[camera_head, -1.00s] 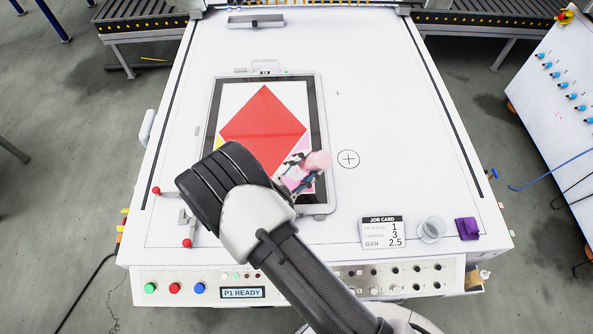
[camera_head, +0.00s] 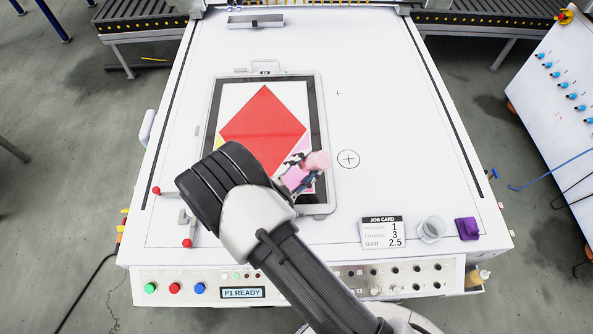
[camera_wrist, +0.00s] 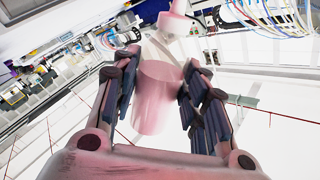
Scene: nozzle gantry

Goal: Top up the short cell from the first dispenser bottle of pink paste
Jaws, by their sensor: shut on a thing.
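My gripper (camera_head: 302,172) is shut on a pink paste bottle (camera_head: 318,161) and holds it over the lower right of the framed panel (camera_head: 318,120). In the wrist view, the fingers close on both sides of the bottle (camera_wrist: 155,98), which has a translucent pink body, a pale shoulder and a pink tip at the top of the picture. The panel shows a large red diamond (camera_head: 262,128) on white, with yellow and pink parts near its lower corners. My arm and the bottle cover much of the lower panel. I cannot tell which cell is short.
A job card (camera_head: 382,232) reading 1, 3 and 2.5 stands at the front right, beside a clear cup (camera_head: 431,229) and a purple block (camera_head: 467,228). Red-knobbed clamps (camera_head: 187,242) sit front left.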

